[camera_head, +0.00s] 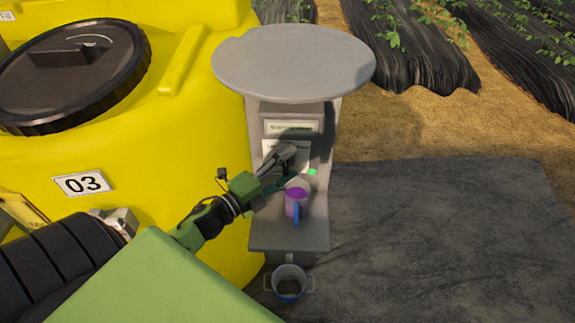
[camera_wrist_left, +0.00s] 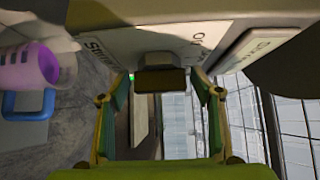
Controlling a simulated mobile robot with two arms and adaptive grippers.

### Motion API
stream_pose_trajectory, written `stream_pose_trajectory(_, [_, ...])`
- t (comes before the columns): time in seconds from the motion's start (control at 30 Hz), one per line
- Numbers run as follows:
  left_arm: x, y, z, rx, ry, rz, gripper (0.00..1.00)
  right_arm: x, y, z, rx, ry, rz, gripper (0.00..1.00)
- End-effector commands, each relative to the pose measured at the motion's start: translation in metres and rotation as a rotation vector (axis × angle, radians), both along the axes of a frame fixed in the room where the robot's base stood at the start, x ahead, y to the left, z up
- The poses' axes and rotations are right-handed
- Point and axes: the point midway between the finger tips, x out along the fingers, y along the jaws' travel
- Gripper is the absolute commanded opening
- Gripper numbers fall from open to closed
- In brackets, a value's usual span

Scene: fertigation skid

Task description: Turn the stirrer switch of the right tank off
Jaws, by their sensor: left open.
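The stirrer switch (camera_wrist_left: 160,78) shows in the left wrist view as a dark, blocky knob on a pale plate (camera_wrist_left: 118,45) with partly readable lettering, "Stir…" and what looks like "On". My left gripper (camera_head: 286,168) is in front of the grey stand's panel, and its fingers hide the switch in the head view. In the left wrist view my left gripper (camera_wrist_left: 161,92) is open, with one finger on each side of the knob. I cannot tell whether the fingers touch it. A small green light (camera_head: 312,172) glows beside the gripper. My right gripper is not in view.
A pinkish cup with purple contents and a blue handle (camera_head: 296,222) stands on the stand's ledge (camera_head: 262,233), just below the gripper. A round grey top (camera_head: 293,62) overhangs the panel. A yellow tank marked 03 (camera_head: 190,130) is at left.

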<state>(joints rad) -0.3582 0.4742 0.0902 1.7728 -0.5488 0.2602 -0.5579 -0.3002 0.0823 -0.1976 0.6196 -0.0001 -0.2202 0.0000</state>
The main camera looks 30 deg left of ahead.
Motion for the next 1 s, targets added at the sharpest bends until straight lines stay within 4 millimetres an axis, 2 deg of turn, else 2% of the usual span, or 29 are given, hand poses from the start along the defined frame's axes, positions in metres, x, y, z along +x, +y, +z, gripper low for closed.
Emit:
stream_pose_trajectory(0.03, [0.000, 0.000, 0.000, 0.000, 0.000, 0.000, 0.59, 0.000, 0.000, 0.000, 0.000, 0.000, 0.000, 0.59])
stream_pose_trajectory(0.07, [0.000, 0.000, 0.000, 0.000, 0.000, 0.000, 0.54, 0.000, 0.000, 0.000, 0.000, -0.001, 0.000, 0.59])
stream_pose_trajectory(0.2, [0.000, 0.000, 0.000, -0.001, 0.000, 0.000, 0.20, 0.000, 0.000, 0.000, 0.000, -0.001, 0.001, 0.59])
stream_pose_trajectory(0.4, [0.000, 0.000, -0.001, -0.004, -0.002, 0.000, 0.20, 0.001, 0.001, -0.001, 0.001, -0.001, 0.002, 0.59])
stream_pose_trajectory(0.57, [0.000, 0.000, -0.003, -0.032, -0.019, 0.001, 0.20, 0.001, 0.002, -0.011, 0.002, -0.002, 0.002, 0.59])
stream_pose_trajectory(0.77, [0.000, 0.000, -0.007, -0.122, -0.076, 0.002, 0.20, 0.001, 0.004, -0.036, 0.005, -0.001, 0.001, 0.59])
stream_pose_trajectory(1.0, [0.000, 0.001, -0.007, -0.292, -0.180, 0.003, 0.20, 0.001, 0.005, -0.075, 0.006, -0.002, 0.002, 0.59])
